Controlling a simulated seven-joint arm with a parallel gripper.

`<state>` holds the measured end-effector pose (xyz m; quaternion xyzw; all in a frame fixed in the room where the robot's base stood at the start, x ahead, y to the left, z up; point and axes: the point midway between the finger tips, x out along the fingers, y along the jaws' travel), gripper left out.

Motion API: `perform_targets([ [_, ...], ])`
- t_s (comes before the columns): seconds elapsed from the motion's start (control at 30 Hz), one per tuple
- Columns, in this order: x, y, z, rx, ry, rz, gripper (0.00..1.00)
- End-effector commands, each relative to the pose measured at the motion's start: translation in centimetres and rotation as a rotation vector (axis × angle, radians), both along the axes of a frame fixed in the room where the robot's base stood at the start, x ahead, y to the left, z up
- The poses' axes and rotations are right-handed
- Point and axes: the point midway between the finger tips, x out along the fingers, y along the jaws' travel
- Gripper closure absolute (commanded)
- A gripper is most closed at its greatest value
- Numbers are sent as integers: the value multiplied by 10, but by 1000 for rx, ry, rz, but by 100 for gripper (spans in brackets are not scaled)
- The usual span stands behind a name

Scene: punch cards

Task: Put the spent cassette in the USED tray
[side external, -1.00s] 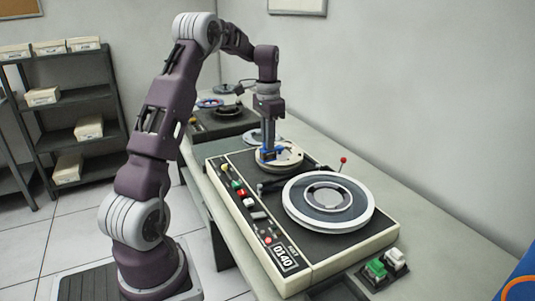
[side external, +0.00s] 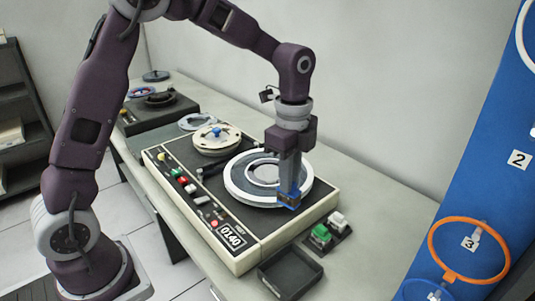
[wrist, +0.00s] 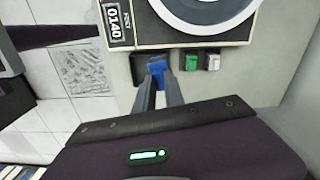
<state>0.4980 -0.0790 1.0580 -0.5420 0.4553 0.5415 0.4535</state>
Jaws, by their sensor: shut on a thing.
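My gripper (side external: 289,190) points down, its narrow jaws shut on a small blue piece (side external: 286,196). The same blue piece (wrist: 157,70) shows between the fingertips in the wrist view. I cannot tell for certain that it is the spent cassette. In the side view it overlaps the front right rim of the large reel (side external: 240,190). In the wrist view it overlaps a small dark tray (wrist: 138,66). That tray (side external: 290,272) is beside the machine's front end in the side view. It looks empty, and no USED label is readable.
The machine (side external: 237,262) has coloured buttons and a counter reading 0140. A cream spool (side external: 205,140) with a blue knob sits behind the large reel. Green and white buttons (side external: 320,236) stand beside the tray. A blue board (side external: 480,160) with rings is at right.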

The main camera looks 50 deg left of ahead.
Motion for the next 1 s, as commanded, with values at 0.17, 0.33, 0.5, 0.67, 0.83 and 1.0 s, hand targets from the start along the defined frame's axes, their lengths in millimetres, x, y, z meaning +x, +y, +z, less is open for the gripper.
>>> perform_targets([
  [0.17,-15,-30,0,2,0,-141,100],
  [0.33,-20,-38,-20,2,3,-181,100],
  [0.5,-19,-37,-51,3,2,-179,100],
  [0.67,-19,-37,-76,2,2,-178,100],
  [0.83,-19,-37,-91,3,1,-176,100],
  [1.0,-19,-37,-112,2,1,-176,100],
])
